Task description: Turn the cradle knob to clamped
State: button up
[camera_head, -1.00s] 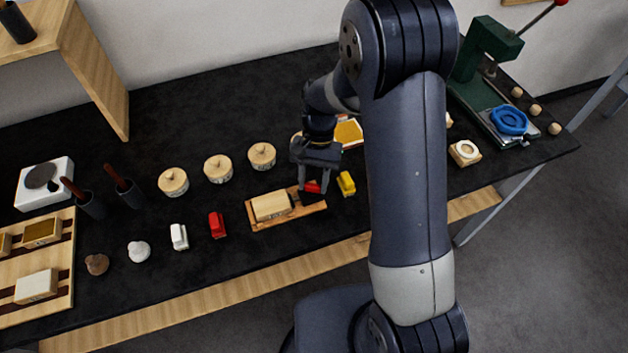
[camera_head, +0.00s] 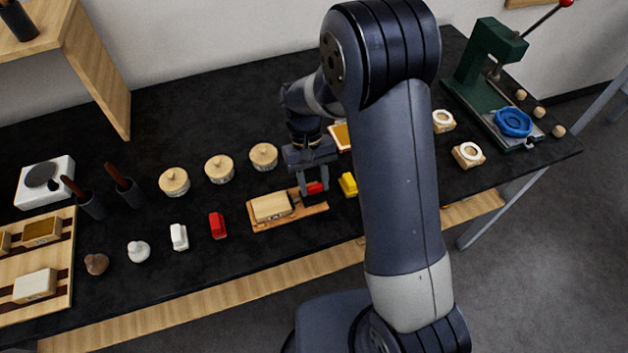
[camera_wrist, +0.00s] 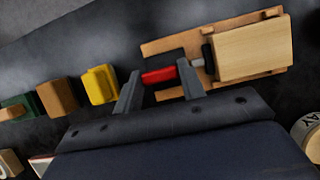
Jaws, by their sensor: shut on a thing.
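The cradle (camera_head: 262,225) is a flat wooden base on the dark bench, with a pale wooden block (camera_head: 271,207) lying in it. Its red knob (camera_head: 316,188) is at the right end of the block, and in the wrist view the knob (camera_wrist: 157,76) shows as a red bar. My gripper (camera_head: 314,187) points down over the cradle's right end. In the wrist view the fingers of my gripper (camera_wrist: 160,70) stand at both ends of the red bar, shut on it. I cannot read any mark for clamped.
A yellow block (camera_head: 348,184) stands just right of the cradle and a red block (camera_head: 217,225) to its left. Several round wooden pots, one of them here (camera_head: 263,156), stand behind. A green press (camera_head: 489,60) is at the far right.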

dwell(0.3)
jog(key=o, duration=1)
jog(key=b+v, duration=0.1)
jog(key=v, duration=0.9)
jog(key=shift+r, duration=0.4)
jog(key=shift+w, duration=0.1)
jog(key=p+x, duration=0.1)
jog(key=x, duration=1)
jog(key=shift+w, duration=0.1)
